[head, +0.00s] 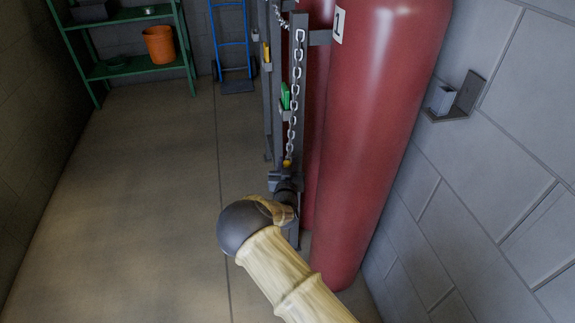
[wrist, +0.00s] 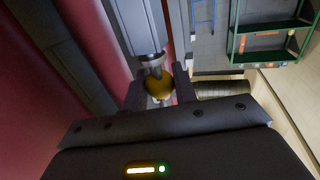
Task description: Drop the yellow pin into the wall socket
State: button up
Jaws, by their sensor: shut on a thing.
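The yellow pin (wrist: 158,86) shows as a rounded yellow head between the two dark fingers of my gripper (wrist: 158,92) in the wrist view. My gripper is shut on it. A grey metal piece touches or overlaps the pin's far side, and the pin's lower part is hidden. In the head view my gripper (head: 287,180) is low beside the grey post, with a bit of yellow above it at the lower end of the hanging chain (head: 294,110). A grey metal bracket with a block-like holder (head: 443,97), probably the wall socket, is on the right wall, well apart from my gripper.
Tall red cylinders (head: 375,120) stand between my gripper and the right wall. A grey post (head: 273,75) carries a green piece (head: 285,96). Green shelves (head: 130,70) with an orange bucket (head: 159,44) and a blue hand truck (head: 233,50) stand behind. The left floor is clear.

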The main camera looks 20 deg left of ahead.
jog(key=shift+w+r, duration=0.1)
jog(key=shift+r, duration=0.1)
jog(key=shift+s+a+r, duration=0.2)
jog(key=shift+s+r, duration=0.05)
jog(key=shift+r, duration=0.05)
jog(key=shift+d, duration=0.1)
jog(key=shift+w+d, duration=0.1)
jog(key=shift+r+p, duration=0.1)
jog(key=shift+p, duration=0.2)
jog(key=shift+r, duration=0.45)
jog(key=shift+r+p, duration=1.15)
jog(key=shift+r, duration=0.65)
dwell(1.4)
